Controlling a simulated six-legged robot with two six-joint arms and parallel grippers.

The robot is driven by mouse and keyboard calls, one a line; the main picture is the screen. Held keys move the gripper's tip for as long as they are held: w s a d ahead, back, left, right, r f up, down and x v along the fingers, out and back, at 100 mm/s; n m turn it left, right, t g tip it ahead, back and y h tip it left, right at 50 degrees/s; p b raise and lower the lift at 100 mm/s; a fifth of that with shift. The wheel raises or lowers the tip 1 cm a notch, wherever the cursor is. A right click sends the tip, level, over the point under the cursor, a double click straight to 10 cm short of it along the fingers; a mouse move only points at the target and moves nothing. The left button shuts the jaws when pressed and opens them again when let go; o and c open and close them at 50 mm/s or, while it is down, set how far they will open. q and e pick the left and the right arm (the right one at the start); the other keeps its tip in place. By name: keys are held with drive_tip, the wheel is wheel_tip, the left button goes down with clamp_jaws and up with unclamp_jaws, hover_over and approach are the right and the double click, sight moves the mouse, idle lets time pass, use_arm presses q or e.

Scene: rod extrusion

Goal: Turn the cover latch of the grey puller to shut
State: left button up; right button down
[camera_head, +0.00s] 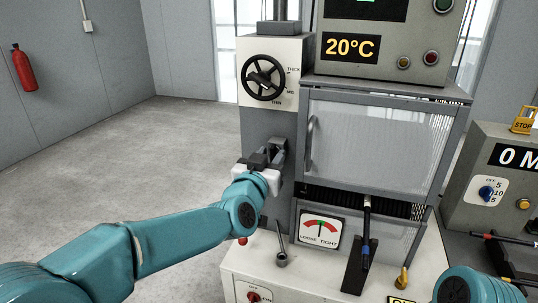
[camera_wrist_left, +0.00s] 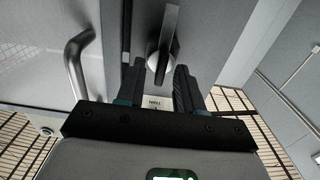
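The grey puller (camera_head: 268,128) stands in the middle, with a mesh-windowed cover (camera_head: 385,140) on its front. The cover latch shows in the left wrist view as a grey lever on a round hub (camera_wrist_left: 165,35), its arm running nearly along the picture's vertical. In the head view it is mostly hidden by my gripper. My left gripper (camera_head: 270,157) is at the puller's front, left of the cover. In the left wrist view its dark fingers (camera_wrist_left: 159,82) are apart, one on each side of the latch hub; contact cannot be told. My right gripper is out of view.
The cover's bar handle (camera_head: 311,143) is just right of my left gripper. A black handwheel (camera_head: 263,78) is above it. Open floor lies left.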

use_arm(q)
drive_tip(key=shift+r, duration=0.1)
clamp_jaws()
